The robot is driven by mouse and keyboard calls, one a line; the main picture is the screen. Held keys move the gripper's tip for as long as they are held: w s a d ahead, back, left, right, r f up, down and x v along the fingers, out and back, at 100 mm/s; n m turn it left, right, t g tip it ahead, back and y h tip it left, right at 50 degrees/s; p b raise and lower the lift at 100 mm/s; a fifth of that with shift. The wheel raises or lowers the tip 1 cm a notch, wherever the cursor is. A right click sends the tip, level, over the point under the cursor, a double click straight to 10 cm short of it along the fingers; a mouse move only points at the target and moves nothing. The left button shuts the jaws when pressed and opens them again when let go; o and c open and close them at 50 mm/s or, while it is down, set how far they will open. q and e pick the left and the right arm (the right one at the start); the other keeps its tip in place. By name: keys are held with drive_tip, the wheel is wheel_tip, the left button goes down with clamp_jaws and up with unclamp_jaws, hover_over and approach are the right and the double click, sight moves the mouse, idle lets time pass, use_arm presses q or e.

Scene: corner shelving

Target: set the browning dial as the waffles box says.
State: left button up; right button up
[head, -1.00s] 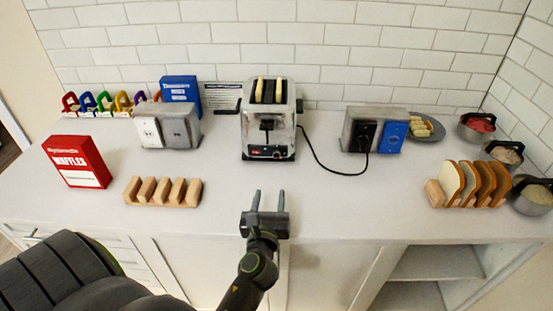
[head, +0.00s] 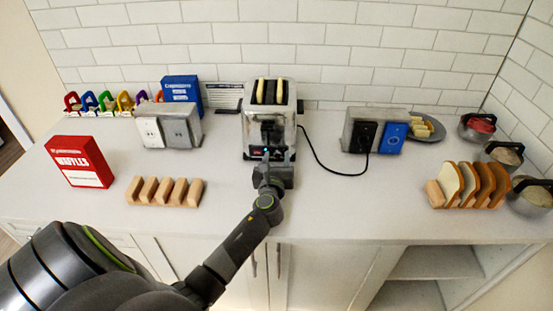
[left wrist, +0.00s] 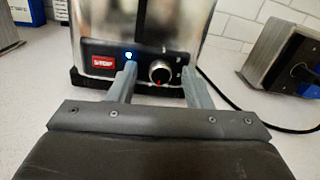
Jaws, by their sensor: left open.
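The chrome toaster (head: 270,115) stands at the back middle of the counter with two pale slices in its slots. Its front panel shows in the left wrist view: a round browning dial (left wrist: 160,72), a red STOP button (left wrist: 102,62) and a lit blue light (left wrist: 128,56). My left gripper (head: 272,156) is open at the toaster's front. In the left wrist view its fingers (left wrist: 158,80) stand on either side of the dial, with gaps; I cannot tell whether they touch the panel. The red waffles box (head: 80,162) stands at the left; its small print is unreadable.
An empty wooden rack (head: 163,191) stands front left, and a rack with bread slices (head: 470,185) front right. Outlet boxes (head: 168,128) (head: 374,132) flank the toaster. A black cord (head: 325,165) runs to the right one. The counter's front middle is clear.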

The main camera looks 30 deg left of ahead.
use_arm(q)
drive_tip(key=shift+c, duration=0.2)
clamp_jaws()
drive_tip(key=shift+r+m+p, duration=0.25)
drive_tip(key=shift+m+p, duration=0.35)
drive_tip(key=shift+p, duration=0.25)
drive_tip(key=shift+m+p, duration=0.65)
drive_tip(key=shift+m, duration=0.05)
drive_tip(key=shift+f, duration=0.2)
drive_tip(key=shift+m, duration=0.3)
drive_tip(key=shift+o, duration=0.2)
unclamp_jaws()
